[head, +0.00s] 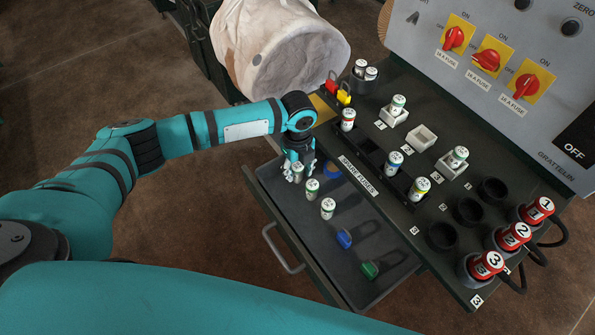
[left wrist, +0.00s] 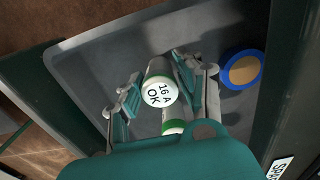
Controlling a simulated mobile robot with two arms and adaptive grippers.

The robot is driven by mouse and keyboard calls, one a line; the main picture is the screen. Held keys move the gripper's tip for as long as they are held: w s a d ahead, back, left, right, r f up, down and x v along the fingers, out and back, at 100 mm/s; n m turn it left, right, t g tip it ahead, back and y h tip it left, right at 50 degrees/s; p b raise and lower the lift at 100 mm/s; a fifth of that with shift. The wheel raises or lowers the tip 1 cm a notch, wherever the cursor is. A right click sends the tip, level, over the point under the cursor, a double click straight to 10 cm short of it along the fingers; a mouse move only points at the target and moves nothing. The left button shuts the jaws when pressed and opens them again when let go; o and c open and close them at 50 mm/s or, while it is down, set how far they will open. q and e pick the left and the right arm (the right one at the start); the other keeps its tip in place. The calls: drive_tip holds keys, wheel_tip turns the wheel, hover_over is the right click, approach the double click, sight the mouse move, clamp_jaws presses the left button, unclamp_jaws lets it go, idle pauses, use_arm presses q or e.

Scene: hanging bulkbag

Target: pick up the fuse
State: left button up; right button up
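My left gripper (head: 299,172) reaches down into the open drawer over a white fuse (head: 297,173). In the left wrist view this fuse (left wrist: 160,91) has a green band and the label "16 A OK", and stands between the two fingers of the gripper (left wrist: 158,97). The fingers are apart, with a gap visible on the left; the right finger is close to the fuse, and contact is unclear. Two similar fuses stand nearer in the drawer: one close to the gripper (head: 312,190) and another (head: 327,208). My right gripper is not in view.
The drawer (head: 330,272) also holds a blue item (head: 344,238) and a green one (head: 370,270). Its handle (head: 283,250) sticks out in front. Above it, the panel top (head: 408,232) overhangs with more fuses, empty sockets and red plugs (head: 514,235). A hanging bag (head: 280,45) is behind.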

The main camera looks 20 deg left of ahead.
use_arm(q)
clamp_jaws()
drive_tip(key=shift+r, duration=0.1)
